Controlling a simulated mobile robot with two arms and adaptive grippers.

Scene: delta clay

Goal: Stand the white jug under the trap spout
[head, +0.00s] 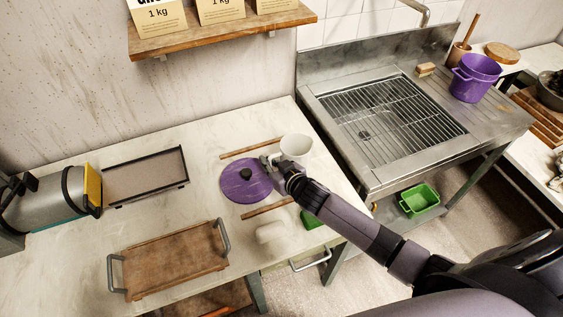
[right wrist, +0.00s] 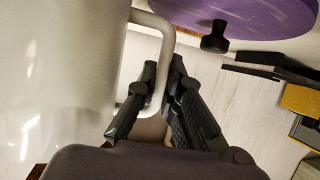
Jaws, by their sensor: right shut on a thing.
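The white jug (head: 297,149) is upright at the right side of the pale worktop, near the sink unit. In the right wrist view the jug (right wrist: 60,80) fills the left side, and its handle (right wrist: 150,20) runs down between my fingers. My right gripper (head: 271,163) is shut on this handle; it also shows in the right wrist view (right wrist: 164,70). I cannot tell whether the jug's base touches the worktop. A small brass-coloured part (head: 374,206) shows under the sink's front left; I cannot tell if it is the trap spout. My left gripper is out of view.
A purple lid (head: 240,184) with a black knob lies left of the jug, with wooden sticks beside it. The steel sink (head: 385,115) has a grated basin. A green tub (head: 419,200) stands on its lower shelf. A wooden tray (head: 165,262) lies front left.

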